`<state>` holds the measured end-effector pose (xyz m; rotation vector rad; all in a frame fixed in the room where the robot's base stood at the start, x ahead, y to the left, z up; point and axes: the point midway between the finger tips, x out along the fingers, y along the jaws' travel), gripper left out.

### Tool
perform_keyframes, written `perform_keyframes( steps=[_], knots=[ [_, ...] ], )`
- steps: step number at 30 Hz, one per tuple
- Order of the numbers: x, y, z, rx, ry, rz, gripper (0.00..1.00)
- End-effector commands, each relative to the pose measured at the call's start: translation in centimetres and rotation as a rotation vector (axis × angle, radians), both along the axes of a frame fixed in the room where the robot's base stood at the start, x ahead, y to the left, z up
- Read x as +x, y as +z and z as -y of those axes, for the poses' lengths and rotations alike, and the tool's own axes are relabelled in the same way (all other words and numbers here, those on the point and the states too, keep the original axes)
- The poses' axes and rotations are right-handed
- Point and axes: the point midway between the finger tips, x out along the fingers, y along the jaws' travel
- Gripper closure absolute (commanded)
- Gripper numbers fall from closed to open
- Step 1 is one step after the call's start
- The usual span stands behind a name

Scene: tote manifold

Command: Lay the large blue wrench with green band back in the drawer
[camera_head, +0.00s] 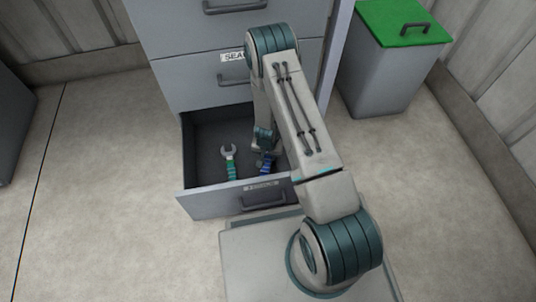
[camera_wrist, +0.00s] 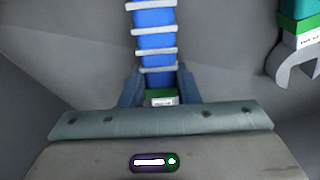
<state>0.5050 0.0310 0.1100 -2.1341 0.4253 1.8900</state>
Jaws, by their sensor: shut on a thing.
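The blue wrench (camera_head: 265,166) is in the open bottom drawer (camera_head: 210,205), low over or on its floor; whether it touches the floor I cannot tell. In the wrist view the blue wrench (camera_wrist: 155,45) shows a blue handle with pale bands and a green band close to my gripper (camera_wrist: 159,90). The fingers are shut on it, one on each side. In the head view my gripper (camera_head: 264,145) reaches down into the drawer, partly hidden by my arm. The far end of the wrench is out of the wrist view.
A green-handled wrench (camera_head: 230,164) with a grey open jaw lies to the left in the drawer, and in the wrist view (camera_wrist: 302,50) at the right. Closed drawers (camera_head: 190,80) are above. A grey bin with a green lid (camera_head: 395,22) stands at the right.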

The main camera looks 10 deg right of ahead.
Motion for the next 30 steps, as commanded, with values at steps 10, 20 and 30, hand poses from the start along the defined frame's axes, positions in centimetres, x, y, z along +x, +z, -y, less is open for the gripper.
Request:
perform_keyframes(
  steps=[10,20,30],
  knots=[
    [0.0,0.0,0.0,0.001,0.000,0.000,1.00],
    [0.0,-0.5,0.0,0.001,0.001,0.000,1.00],
    [0.0,-1.2,0.0,0.000,0.001,-0.001,1.00]
  ],
)
